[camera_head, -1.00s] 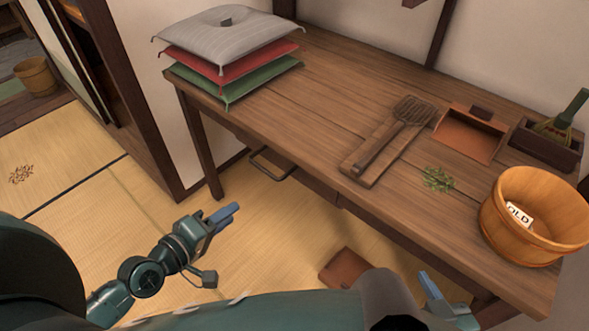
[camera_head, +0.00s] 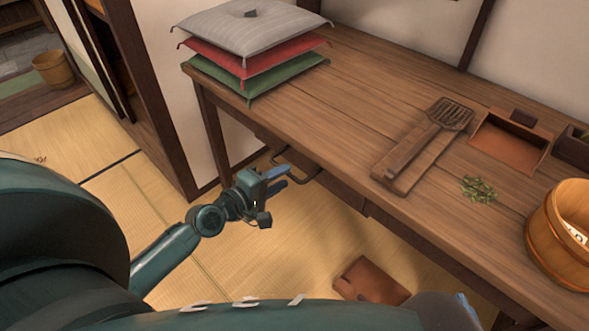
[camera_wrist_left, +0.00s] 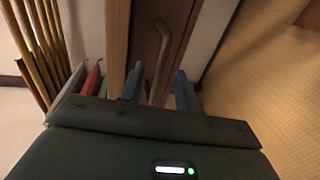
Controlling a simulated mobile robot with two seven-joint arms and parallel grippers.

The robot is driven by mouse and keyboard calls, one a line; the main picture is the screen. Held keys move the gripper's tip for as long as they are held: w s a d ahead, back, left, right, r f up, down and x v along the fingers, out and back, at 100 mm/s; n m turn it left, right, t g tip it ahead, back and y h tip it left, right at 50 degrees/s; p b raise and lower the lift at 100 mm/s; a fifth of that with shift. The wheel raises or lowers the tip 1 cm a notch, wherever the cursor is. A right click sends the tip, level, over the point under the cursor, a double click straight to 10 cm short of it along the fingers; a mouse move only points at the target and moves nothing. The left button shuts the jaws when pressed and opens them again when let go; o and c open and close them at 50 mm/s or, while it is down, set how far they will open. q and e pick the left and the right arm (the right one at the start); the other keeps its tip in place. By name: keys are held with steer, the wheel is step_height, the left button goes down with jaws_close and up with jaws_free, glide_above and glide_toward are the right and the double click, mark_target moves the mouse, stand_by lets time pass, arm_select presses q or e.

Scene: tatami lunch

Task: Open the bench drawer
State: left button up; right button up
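The wooden bench (camera_head: 330,100) has a drawer (camera_head: 342,192) under its front edge, which looks shut. Its dark bar handle (camera_head: 308,163) sticks out from the drawer front. My left gripper (camera_head: 277,178) is open, its blue fingers at the handle's left end in the head view. In the left wrist view the handle (camera_wrist_left: 161,52) runs up the drawer front (camera_wrist_left: 144,32), lying between the two spread fingers (camera_wrist_left: 158,88). Whether they touch it I cannot tell. My right gripper (camera_head: 467,308) shows only as a bit of blue finger at the bottom edge; its opening is hidden.
Stacked cushions (camera_head: 250,30) lie on the bench's left end. A board with a grill paddle (camera_head: 415,150), a dustpan (camera_head: 510,140), green leaves (camera_head: 478,187) and a wooden tub (camera_head: 560,235) stand to the right. A brown object (camera_head: 370,282) lies on the tatami below.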

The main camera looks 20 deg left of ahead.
arm_select(q)
steer(key=x, duration=0.5)
steer(key=shift+w, duration=0.15)
steer(key=shift+c, duration=0.5)
jaws_close()
